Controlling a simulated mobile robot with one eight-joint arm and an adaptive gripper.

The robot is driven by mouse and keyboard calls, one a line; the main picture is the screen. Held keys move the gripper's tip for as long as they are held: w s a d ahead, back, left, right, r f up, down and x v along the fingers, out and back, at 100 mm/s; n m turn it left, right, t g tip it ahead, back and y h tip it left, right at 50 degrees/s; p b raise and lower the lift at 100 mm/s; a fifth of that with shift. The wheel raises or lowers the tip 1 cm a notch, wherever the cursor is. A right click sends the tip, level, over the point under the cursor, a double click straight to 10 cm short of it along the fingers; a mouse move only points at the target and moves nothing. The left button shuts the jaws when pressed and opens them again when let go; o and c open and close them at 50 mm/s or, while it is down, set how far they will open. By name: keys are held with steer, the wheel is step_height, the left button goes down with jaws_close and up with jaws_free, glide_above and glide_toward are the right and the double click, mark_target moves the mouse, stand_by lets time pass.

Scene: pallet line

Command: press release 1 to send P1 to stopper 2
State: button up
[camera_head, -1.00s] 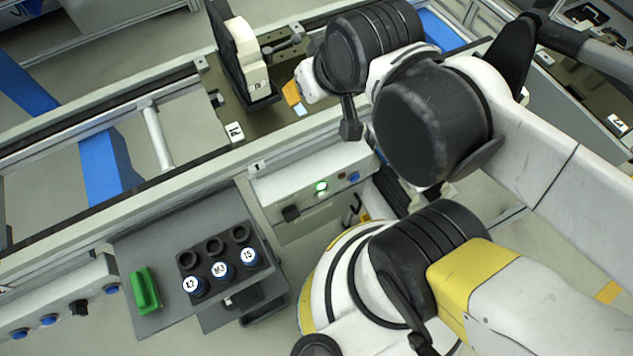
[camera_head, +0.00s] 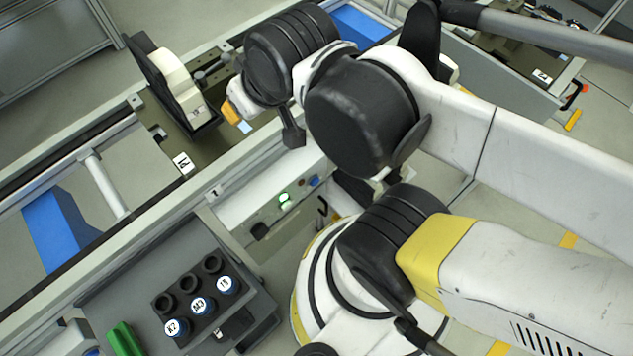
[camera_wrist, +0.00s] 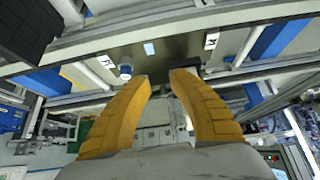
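A dark olive pallet (camera_head: 172,140) with a white tag (camera_head: 183,163) lies on the conveyor in the head view; the tag's lettering is hard to read. A pale upright fixture (camera_head: 178,83) stands on it. A small "1" label (camera_head: 214,191) sits above the box. My gripper (camera_wrist: 163,76) has two yellow fingers apart with nothing between them. In the head view a fingertip (camera_head: 232,110) shows over the conveyor, right of the fixture. Stopper 2 cannot be made out.
A grey shelf (camera_head: 95,300) with a black holder of capped parts (camera_head: 162,304) and a green block (camera_head: 124,338) stands at lower left. The conveyor rail (camera_head: 130,232) runs between the box and the pallet. A second conveyor section (camera_head: 490,75) lies at upper right.

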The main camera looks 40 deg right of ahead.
jaws_close()
stand_by(1.0)
